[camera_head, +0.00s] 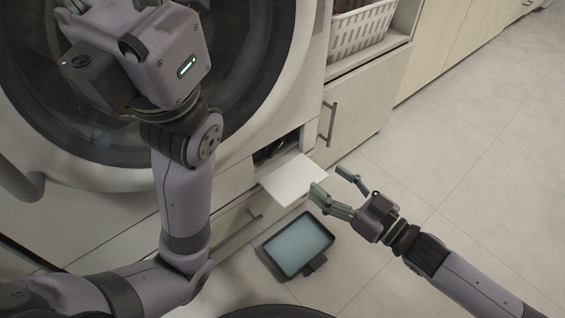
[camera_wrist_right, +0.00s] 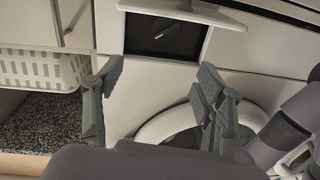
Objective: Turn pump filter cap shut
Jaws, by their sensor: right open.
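The pump filter cap (camera_wrist_right: 163,34) is dark and sits in the square opening low on the washing machine (camera_head: 230,185). In the head view the opening (camera_head: 276,147) is dark and the cap is hard to make out. The white flap (camera_head: 292,179) is open and sticks out below it. My right gripper (camera_head: 330,181) is open and empty, just right of the flap. In the right wrist view my right gripper (camera_wrist_right: 160,72) has its fingers spread, with the opening beyond them. My left gripper (camera_head: 76,5) is at the top left, mostly cut off or hidden by its wrist.
A dark-rimmed tray (camera_head: 267,258) with a pale blue surface inside lies on the floor below the flap. A white laundry basket (camera_head: 362,32) stands on a shelf above a cabinet with a handle (camera_head: 333,120). The tiled floor (camera_head: 480,170) on the right is clear.

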